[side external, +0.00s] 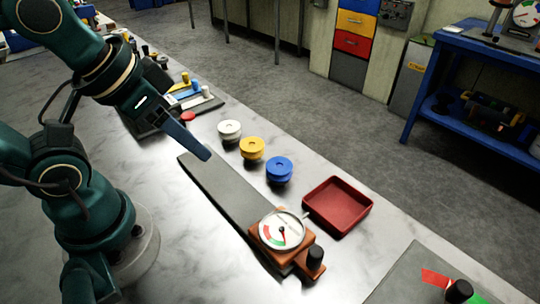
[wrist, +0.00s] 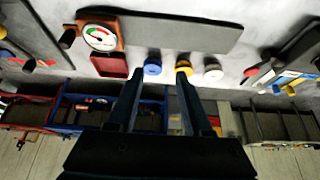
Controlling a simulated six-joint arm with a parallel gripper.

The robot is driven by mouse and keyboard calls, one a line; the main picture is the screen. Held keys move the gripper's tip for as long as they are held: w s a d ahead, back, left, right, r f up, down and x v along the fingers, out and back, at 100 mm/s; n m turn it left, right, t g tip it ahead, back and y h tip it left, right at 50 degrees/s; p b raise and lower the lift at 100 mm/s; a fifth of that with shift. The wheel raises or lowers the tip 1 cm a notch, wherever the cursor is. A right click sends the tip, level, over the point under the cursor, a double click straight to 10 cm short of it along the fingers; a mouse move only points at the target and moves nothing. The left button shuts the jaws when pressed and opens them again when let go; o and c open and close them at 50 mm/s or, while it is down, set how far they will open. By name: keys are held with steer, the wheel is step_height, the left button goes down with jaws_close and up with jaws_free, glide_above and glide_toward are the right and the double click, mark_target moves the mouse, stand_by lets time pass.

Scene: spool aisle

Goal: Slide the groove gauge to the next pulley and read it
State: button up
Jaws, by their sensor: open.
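The groove gauge (side external: 283,234) is a round white dial with red and green sectors on an orange-brown block. It sits at the near end of a dark flat rail (side external: 228,188); the dial is too small to read surely. Beside the rail stand three pulleys: blue (side external: 279,168), yellow (side external: 252,148) and white (side external: 229,130). My gripper (side external: 206,154) is over the rail's far end, apart from the gauge. In the wrist view, my gripper (wrist: 161,72) is open and empty, its fingertips overlapping the view of the blue pulley (wrist: 152,67) and yellow pulley (wrist: 183,63).
A red tray (side external: 338,205) lies beside the gauge, past the blue pulley. A grey board (side external: 408,284) with a black knob and red and green pieces lies at the near right. Small coloured parts (side external: 190,93) sit on a board behind. Bare table surrounds the pulleys.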

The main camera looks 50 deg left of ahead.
steer(key=shift+o, duration=0.7)
steer(key=w+d+r+m, duration=0.2)
steer(key=w+r+m, duration=0.2)
steer(key=m, duration=0.3)
steer(key=m+g+h, duration=0.1)
steer(key=m+g, duration=0.3)
steer(key=m, duration=0.7)
glide_toward(316, 251)
steer(key=w+a, duration=0.4)
steer(key=d+f+m, duration=0.1)
steer(key=f, duration=0.1)
steer(key=s+d+f+m+g, duration=0.1)
steer(key=d+f, duration=0.1)
steer(key=s+d+f+m+y, duration=0.1)
steer(key=d+f, duration=0.1)
steer(key=shift+s+f+g, duration=0.2)
steer(key=shift+s+g, duration=0.05)
steer(key=shift+g, duration=0.05)
steer(key=shift+f, duration=2.4)
steer(key=shift+c, duration=0.3)
